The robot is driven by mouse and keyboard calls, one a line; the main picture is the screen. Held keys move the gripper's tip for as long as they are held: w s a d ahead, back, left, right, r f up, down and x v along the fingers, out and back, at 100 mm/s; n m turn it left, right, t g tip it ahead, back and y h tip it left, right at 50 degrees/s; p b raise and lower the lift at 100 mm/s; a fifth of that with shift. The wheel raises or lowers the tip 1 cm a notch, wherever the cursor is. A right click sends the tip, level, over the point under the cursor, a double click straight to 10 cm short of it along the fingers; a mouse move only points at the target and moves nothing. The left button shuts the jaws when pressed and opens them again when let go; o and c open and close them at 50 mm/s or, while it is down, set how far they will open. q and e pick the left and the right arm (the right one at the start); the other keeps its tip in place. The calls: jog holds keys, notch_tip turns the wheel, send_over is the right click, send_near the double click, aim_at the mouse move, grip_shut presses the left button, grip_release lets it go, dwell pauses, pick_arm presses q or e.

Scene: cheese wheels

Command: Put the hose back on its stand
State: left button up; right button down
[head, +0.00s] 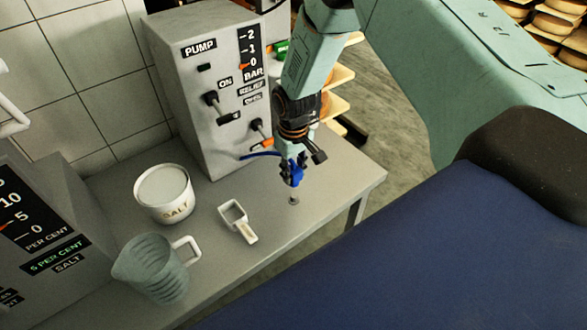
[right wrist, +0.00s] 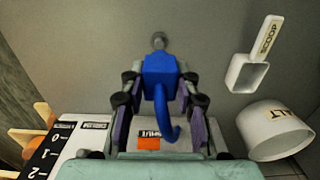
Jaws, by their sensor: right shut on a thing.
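My right gripper (head: 292,166) points down over the grey counter beside the pump box. It is shut on the blue hose (head: 297,174); in the right wrist view the hose (right wrist: 160,80) sits between both fingers, with a thin blue end curling toward the pump side. A small grey metal stand (head: 293,201) rises from the counter directly below the hose. It also shows in the right wrist view (right wrist: 158,41), just past the hose's blue block. I cannot tell whether hose and stand touch. My left gripper is not in view.
The pump box (head: 205,95) with levers and gauge stands behind. A white salt tub (head: 164,193), a white scoop (head: 238,220) and a clear jug (head: 152,270) stand to the left on the counter (head: 270,250). The counter's edge is close on the right.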

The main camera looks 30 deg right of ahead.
aim_at(294, 196)
notch_tip(294, 196, down, 4)
jog(key=shift+d+r+b, duration=0.15)
jog(key=shift+r+b, duration=0.05)
jog(key=shift+b, duration=0.8)
jog(key=shift+f+b, duration=0.45)
jog(key=shift+f, duration=0.05)
jog(key=shift+p, duration=0.4)
dwell(0.4)
jog(key=shift+f+b, duration=1.2)
jog(key=shift+f, duration=0.4)
jog(key=c, duration=0.9)
grip_release()
jog(key=shift+r, duration=0.15)
